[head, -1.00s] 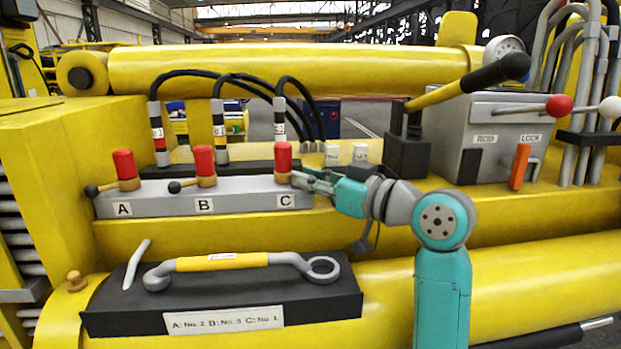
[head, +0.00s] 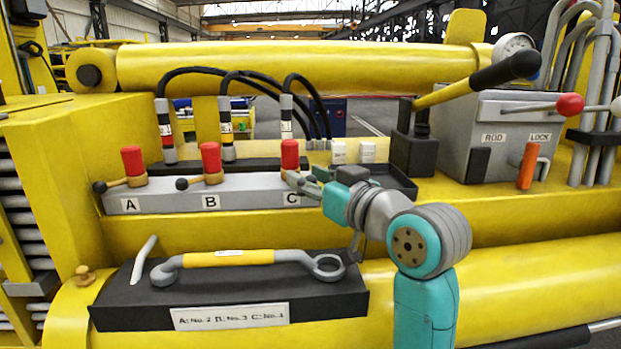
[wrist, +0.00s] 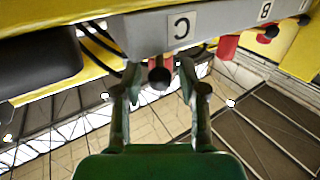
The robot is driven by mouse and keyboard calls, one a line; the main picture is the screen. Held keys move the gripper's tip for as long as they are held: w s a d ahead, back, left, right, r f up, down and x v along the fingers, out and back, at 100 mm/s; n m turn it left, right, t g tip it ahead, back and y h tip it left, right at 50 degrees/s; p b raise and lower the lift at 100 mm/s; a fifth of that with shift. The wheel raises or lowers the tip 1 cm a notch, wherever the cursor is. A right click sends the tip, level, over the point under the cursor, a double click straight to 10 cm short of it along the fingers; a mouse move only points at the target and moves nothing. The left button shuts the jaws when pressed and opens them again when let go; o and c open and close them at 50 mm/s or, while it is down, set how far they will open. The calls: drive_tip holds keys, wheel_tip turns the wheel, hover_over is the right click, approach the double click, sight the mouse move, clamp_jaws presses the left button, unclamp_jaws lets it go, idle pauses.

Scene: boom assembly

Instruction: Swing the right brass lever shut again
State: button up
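The right brass lever, under the red cap (head: 290,155) of block C, is mostly hidden by my gripper in the head view. In the wrist view its dark round knob (wrist: 159,78) points toward me, between my two fingers. My gripper (wrist: 162,88) is open, with a gap on each side of the knob. In the head view my gripper (head: 305,183) is at the front right of the C label. The left lever (head: 115,185) and middle lever (head: 195,181) point left, with black knobs.
Hoses rise behind the grey valve block (head: 165,201). A black tray (head: 400,185) lies behind my wrist. A black board (head: 110,318) with a spanner (head: 228,259) lies below in front. A grey control box (head: 508,112) with a long black-handled lever (head: 505,70) stands at right.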

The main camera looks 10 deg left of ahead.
drive_tip(key=v, duration=1.2)
